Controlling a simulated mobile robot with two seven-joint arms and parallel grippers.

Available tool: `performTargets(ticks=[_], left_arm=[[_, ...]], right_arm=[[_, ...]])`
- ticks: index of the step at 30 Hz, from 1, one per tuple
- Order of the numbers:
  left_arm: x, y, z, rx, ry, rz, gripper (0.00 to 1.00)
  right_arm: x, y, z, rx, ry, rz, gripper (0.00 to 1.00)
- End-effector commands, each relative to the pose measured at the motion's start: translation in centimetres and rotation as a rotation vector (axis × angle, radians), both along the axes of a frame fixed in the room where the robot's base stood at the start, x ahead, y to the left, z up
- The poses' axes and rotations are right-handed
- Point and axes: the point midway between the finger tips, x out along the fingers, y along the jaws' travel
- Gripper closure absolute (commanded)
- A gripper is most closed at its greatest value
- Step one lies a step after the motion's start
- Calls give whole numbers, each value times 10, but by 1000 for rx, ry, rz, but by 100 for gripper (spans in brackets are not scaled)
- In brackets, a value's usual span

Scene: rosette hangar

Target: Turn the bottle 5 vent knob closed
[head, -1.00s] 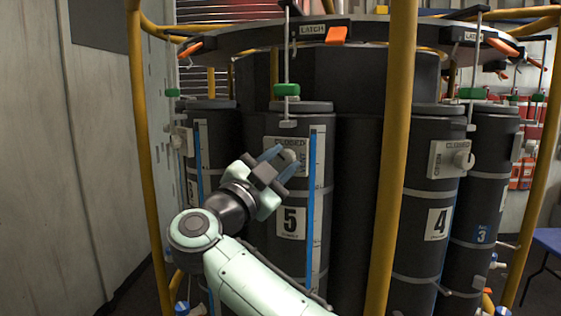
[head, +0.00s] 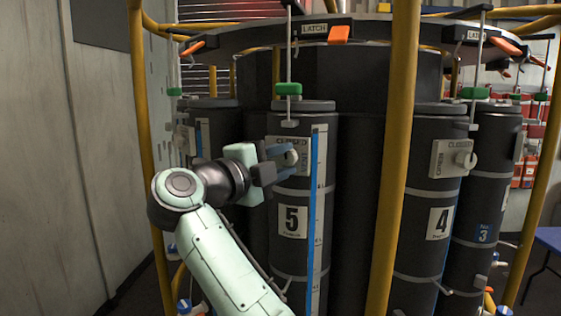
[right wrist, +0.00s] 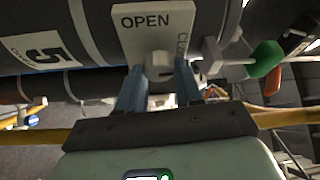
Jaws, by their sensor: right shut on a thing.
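Bottle 5 (head: 292,254) is a dark grey upright cylinder with a white label reading 5; the label also shows sideways in the right wrist view (right wrist: 42,53). Its vent knob (head: 291,157) is a small pale grey knob on a light plate (head: 272,142) near the top. The plate is marked OPEN and CLOSED in the right wrist view (right wrist: 157,22). My right gripper (head: 284,156) reaches in from the left and is shut on the knob (right wrist: 159,66), one blue finger on each side. The fingers partly hide the plate. My left gripper is not in view.
A yellow post (head: 392,180) stands in front, right of bottle 5. Bottle 4 (head: 420,200) with its own knob stands to the right. A green-handled rod (head: 289,88) hangs above bottle 5, under the latch ring (head: 365,32). A panelled wall is at left.

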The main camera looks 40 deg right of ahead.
Motion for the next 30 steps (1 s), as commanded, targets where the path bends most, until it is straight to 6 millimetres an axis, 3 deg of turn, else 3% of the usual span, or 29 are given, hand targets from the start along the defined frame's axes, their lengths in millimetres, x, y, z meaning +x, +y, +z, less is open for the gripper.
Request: performTargets(ticks=[19, 20, 22, 30], left_arm=[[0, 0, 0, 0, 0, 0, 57], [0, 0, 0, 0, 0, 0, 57], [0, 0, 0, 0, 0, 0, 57], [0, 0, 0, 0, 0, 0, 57]], right_arm=[[0, 0, -1, 24, -31, -2, 95], [0, 0, -1, 24, -31, -2, 62], [0, 0, 0, 24, -31, -2, 39], [0, 0, 0, 23, -31, -1, 39]])
